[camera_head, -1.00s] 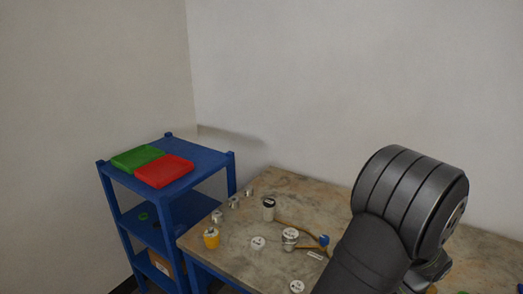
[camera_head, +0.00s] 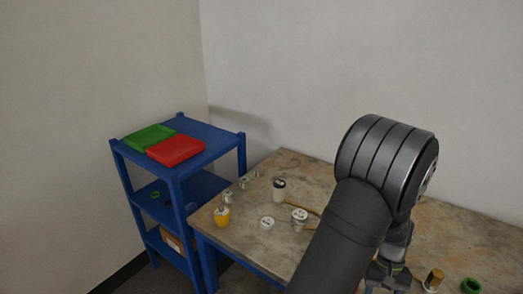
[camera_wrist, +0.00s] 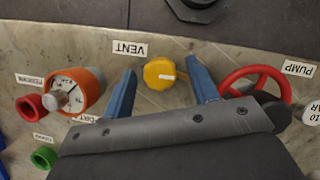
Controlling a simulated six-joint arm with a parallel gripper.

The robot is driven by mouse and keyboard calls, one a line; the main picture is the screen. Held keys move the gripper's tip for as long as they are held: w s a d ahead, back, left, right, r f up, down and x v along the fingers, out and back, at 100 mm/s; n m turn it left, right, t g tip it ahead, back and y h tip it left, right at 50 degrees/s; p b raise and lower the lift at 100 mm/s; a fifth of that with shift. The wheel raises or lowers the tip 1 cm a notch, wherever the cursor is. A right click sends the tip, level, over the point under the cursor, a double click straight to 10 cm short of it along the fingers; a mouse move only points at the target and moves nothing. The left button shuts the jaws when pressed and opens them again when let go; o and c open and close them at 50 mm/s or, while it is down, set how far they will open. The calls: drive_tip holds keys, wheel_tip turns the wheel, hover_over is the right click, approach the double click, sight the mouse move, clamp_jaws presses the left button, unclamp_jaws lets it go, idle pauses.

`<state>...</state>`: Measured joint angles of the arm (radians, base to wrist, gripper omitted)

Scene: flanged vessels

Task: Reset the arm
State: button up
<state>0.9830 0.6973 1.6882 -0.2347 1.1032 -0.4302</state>
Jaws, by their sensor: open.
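My gripper (camera_wrist: 160,68) is open in the wrist view, with its two blue fingers spread apart and nothing held between them. A yellow knob (camera_wrist: 158,74) with a white mark, by the VENT label (camera_wrist: 129,48), shows between the fingertips; I cannot tell how far below them it is. In the head view my gripper (camera_head: 388,280) is low at the right, over the table and partly cut off by the bottom edge. My dark arm hides part of the table there.
In the wrist view are a red handwheel (camera_wrist: 257,72), an orange-rimmed gauge (camera_wrist: 80,91) and a green ring (camera_wrist: 44,157). In the head view the table (camera_head: 250,240) bears several small vessels and a yellow cup (camera_head: 222,217). A blue shelf (camera_head: 215,137) holds green (camera_head: 149,138) and red (camera_head: 175,151) trays.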

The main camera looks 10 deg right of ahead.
drive_tip(key=n+h, duration=0.1)
drive_tip(key=n, duration=0.2)
drive_tip(key=shift+o, duration=0.3)
idle(0.9)
drive_tip(key=o, duration=0.3)
drive_tip(key=shift+w+r, duration=0.1)
drive_tip(key=shift+w, duration=0.05)
drive_tip(key=o, duration=0.7)
drive_tip(key=w+r+n, duration=0.1)
drive_tip(key=w+r, duration=0.1)
drive_tip(key=w, duration=0.1)
drive_tip(key=w+d+r+n+t, duration=0.1)
drive_tip(key=w+r+n, duration=0.1)
drive_tip(key=w, duration=0.1)
drive_tip(key=w+r+n, duration=0.2)
drive_tip(key=w, duration=0.2)
drive_tip(key=shift+d+r+t+h, duration=0.3)
drive_tip(key=shift+d+r+h, duration=0.05)
drive_tip(key=shift+d+h, duration=0.05)
drive_tip(key=shift+c, duration=0.2)
drive_tip(key=w+r+n+t, duration=0.2)
drive_tip(key=w+r+n, duration=0.4)
drive_tip(key=w+r, duration=0.3)
drive_tip(key=f, duration=1)
drive_tip(key=shift+w+a+f, duration=0.25)
drive_tip(key=shift+a+f, duration=0.1)
drive_tip(key=shift+r, duration=0.1)
wheel_tip(320, 180, up, 10)
